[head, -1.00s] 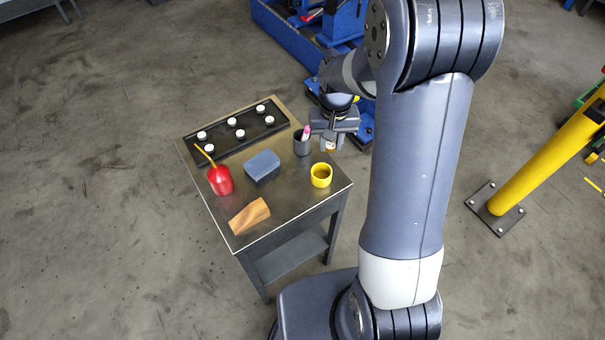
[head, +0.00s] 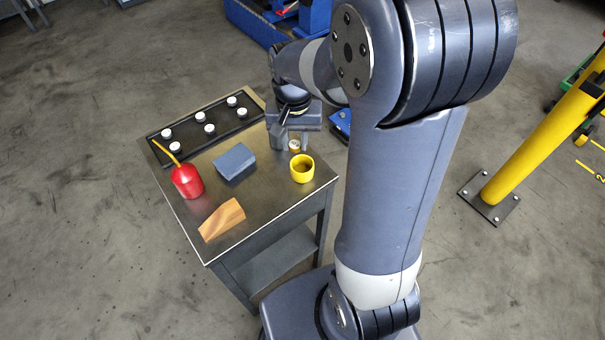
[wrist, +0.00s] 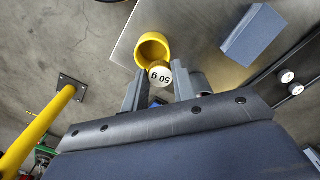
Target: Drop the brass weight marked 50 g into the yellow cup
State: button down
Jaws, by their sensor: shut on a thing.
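The brass weight with a white top marked "50 g" (wrist: 160,77) is between the fingers of my gripper (wrist: 157,84) in the wrist view. In the head view my gripper (head: 293,143) is shut on the weight (head: 294,147) just behind the yellow cup. The yellow cup (head: 302,171) stands upright near the table's right edge. In the wrist view the cup (wrist: 141,47) is just beyond the weight, which overlaps its near rim. Its opening faces up. I cannot tell how high the weight is above the rim.
A black tray (head: 222,131) with several white-topped weights lies at the table's back. A blue-grey block (head: 234,161), a red oil can (head: 186,182) and a wooden block (head: 222,219) stand on the metal table (head: 262,211). A dark pen cup is hidden near my gripper.

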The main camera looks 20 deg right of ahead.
jog(key=shift+f+b, duration=0.35)
jog(key=shift+f, duration=0.5)
jog(key=c, duration=1.1)
grip_release()
jog(key=shift+r, duration=0.1)
notch_tip(320, 180, up, 11)
jog(key=shift+f+p, duration=0.15)
jog(key=shift+p, duration=0.15)
